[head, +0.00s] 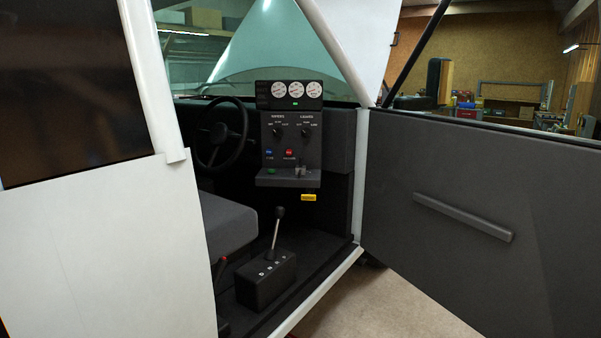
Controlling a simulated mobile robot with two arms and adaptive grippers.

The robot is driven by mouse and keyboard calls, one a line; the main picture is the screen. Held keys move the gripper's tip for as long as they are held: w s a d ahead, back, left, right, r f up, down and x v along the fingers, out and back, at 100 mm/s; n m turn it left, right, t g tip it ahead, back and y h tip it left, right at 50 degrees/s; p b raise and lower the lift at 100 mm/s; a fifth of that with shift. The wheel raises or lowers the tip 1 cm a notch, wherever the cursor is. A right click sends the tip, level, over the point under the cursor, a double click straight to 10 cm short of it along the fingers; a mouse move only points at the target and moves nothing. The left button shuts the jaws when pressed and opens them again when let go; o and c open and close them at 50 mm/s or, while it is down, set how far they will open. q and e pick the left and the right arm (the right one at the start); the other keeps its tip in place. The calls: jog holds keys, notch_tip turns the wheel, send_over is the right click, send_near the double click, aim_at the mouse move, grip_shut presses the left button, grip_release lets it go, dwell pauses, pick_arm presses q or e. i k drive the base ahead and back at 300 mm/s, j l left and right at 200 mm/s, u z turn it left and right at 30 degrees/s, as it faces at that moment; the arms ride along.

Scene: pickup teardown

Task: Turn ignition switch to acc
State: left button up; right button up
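The dark control panel (313,158) stands in the truck cab, right of the steering wheel. It carries two rotary knobs side by side, a left knob (278,132) and a right knob (306,132), each with small white labels around it. The labels are too small to read surely, so I cannot tell which knob is the ignition switch or its setting. Below are a blue button (268,152), a red button (289,152) and a small grey lever-like part (300,170). Neither of my grippers is in view.
Three round gauges (296,90) top the panel. The steering wheel (217,136) and seat (228,222) lie left. A gear lever (277,229) rises from a floor box. The open door (470,180) stands at right; the doorway between it and the white body (100,250) is clear.

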aim_at(299, 171)
jog(key=i+l, duration=0.2)
jog(key=i, duration=0.25)
jog(key=i+l+z, duration=0.1)
jog(key=i, duration=0.35)
jog(key=i+l, duration=0.2)
jog(key=i, duration=0.25)
jog(key=l+z, duration=0.05)
